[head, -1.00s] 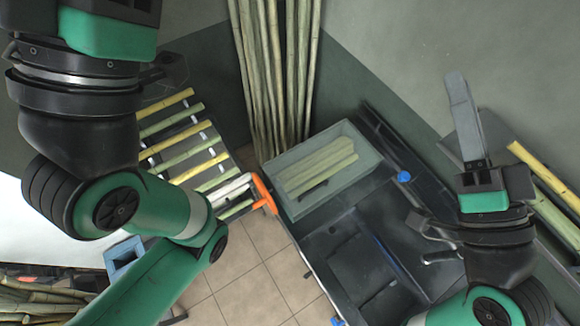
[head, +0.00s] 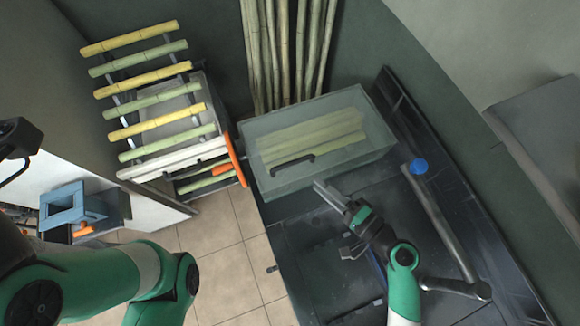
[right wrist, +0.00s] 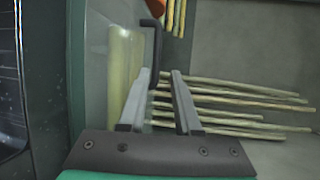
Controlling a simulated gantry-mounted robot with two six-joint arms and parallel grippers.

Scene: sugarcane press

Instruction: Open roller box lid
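The roller box appears as a clear-walled, greenish box (head: 345,178) in the head view, with cane pieces (head: 325,135) seen through its lid. A black bar handle (head: 292,163) sits on the lid near its front edge; it also shows in the right wrist view (right wrist: 153,45). The lid looks shut. My right gripper (head: 318,190) is just in front of the box, close below the handle. In the right wrist view its two fingers (right wrist: 160,72) are apart, with the handle's near end by the fingertips; contact is unclear.
A long lever with a blue knob (head: 418,166) lies right of my right gripper. Tiled floor (head: 215,235) is clear at front left.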

